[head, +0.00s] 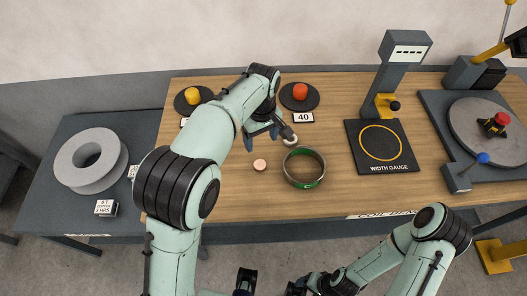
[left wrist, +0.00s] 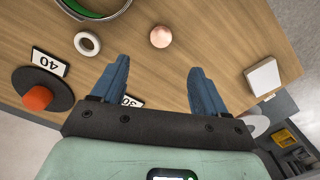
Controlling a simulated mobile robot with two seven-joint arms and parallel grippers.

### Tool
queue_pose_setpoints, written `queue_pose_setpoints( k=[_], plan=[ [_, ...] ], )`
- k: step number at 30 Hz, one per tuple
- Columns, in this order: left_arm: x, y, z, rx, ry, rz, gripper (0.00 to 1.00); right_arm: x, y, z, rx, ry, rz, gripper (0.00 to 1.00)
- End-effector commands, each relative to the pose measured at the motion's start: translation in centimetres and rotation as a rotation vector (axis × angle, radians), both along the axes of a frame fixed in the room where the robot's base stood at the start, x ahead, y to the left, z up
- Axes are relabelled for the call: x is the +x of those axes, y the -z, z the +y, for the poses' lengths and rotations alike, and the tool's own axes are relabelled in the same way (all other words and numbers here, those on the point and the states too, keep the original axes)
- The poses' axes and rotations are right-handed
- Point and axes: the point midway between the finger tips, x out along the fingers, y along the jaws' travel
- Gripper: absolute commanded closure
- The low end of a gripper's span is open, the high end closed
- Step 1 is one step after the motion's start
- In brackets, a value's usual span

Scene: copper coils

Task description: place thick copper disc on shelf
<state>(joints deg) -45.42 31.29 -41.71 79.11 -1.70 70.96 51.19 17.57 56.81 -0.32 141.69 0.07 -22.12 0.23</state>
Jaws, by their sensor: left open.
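The small round copper disc (head: 260,165) lies flat on the wooden table, left of a green-lined ring. It also shows in the left wrist view (left wrist: 161,36), beyond the space between my fingertips. My left gripper (head: 262,137) is open and empty, just behind the disc in the head view and apart from it. Its blue fingers (left wrist: 157,80) show spread in the left wrist view. A dark grey shelf surface (head: 70,135) stands at the left of the table. My right arm's dark end (head: 322,284) is at the bottom edge; its jaws are unclear.
The green-lined ring (head: 304,168) and a small pale ring (head: 290,140) lie near the disc. A large grey coil (head: 70,172) and a small sign (head: 106,208) occupy the left surface. Behind stand yellow-knobbed (head: 192,96) and orange-knobbed (head: 300,91) discs. A width gauge (head: 400,160) stands right.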

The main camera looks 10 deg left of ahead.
Motion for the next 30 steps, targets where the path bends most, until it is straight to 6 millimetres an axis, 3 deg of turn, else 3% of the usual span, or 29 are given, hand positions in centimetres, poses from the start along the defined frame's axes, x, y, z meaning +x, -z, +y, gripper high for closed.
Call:
queue_pose_setpoints(
  k=[9,17,25,30],
  plan=[
    [-0.2,6.2,0.2,0.003,-0.001,0.006,0.26,-0.5,1.1,0.0,0.000,0.001,0.007,0.31],
    [-0.1,8.2,0.2,0.001,0.001,0.003,0.26,-0.6,1.3,0.0,0.000,0.001,0.008,0.31],
    [0.2,12.1,0.5,0.002,0.000,0.004,0.26,-0.7,1.7,0.0,0.000,0.000,0.009,0.31],
    [0.2,13.0,0.5,0.001,0.000,0.002,0.26,-0.8,1.8,0.0,0.000,0.000,0.009,0.31]
  ],
)
